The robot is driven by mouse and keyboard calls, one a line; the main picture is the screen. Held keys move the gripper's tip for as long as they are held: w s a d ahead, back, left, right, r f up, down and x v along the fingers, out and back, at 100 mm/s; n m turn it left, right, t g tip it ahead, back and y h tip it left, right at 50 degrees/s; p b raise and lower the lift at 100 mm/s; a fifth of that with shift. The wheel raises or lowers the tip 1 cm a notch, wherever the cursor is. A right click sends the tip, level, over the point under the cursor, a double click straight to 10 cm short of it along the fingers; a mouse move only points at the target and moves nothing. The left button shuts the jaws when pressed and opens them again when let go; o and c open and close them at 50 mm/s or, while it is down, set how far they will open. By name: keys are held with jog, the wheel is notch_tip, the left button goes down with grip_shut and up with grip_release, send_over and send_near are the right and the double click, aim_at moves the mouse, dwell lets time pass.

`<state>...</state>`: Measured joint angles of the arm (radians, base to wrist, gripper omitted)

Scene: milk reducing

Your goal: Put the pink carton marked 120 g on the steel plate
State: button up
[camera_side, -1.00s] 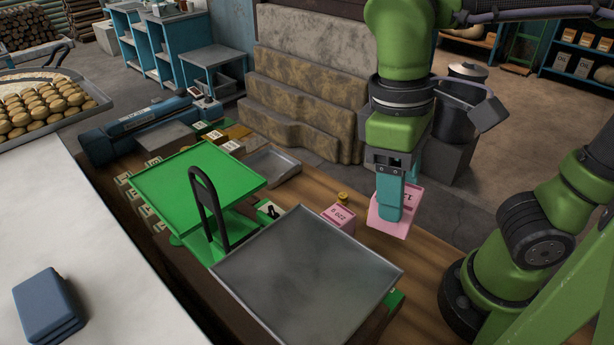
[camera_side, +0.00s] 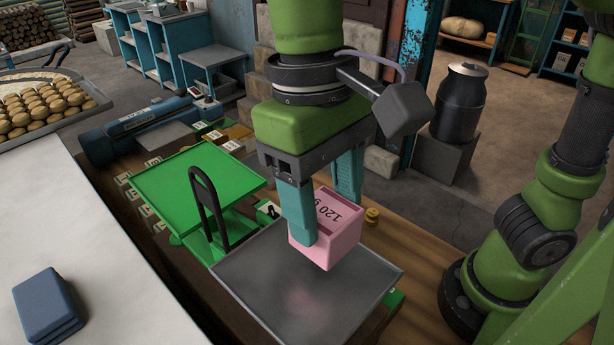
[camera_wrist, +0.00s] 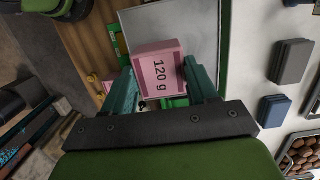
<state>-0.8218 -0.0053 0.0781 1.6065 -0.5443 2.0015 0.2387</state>
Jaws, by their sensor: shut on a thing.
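The pink carton (camera_side: 328,232) marked "120 g" is held between the teal fingers of my gripper (camera_side: 322,205). My gripper is shut on it. The carton hangs over the back part of the steel plate (camera_side: 300,295), with a faint pink reflection on the plate below it. A small gap seems to lie between them. In the wrist view the carton (camera_wrist: 159,72) sits between both fingertips (camera_wrist: 163,85), its label facing the camera, with the steel plate (camera_wrist: 195,30) beyond it.
A green plate (camera_side: 195,180) with a black upright handle (camera_side: 205,205) stands left of the steel plate. A small brass-coloured weight (camera_side: 372,215) is on the wooden bench right of the carton. A white table (camera_side: 60,230) with a blue-grey block (camera_side: 48,305) is at left.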

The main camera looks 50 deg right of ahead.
jog(key=shift+w+a+f, duration=0.15)
jog(key=shift+w+a, duration=0.25)
jog(key=shift+a, duration=0.15)
jog(key=shift+f, duration=1.7)
jog(key=shift+f, duration=0.15)
jog(key=o, duration=1.1)
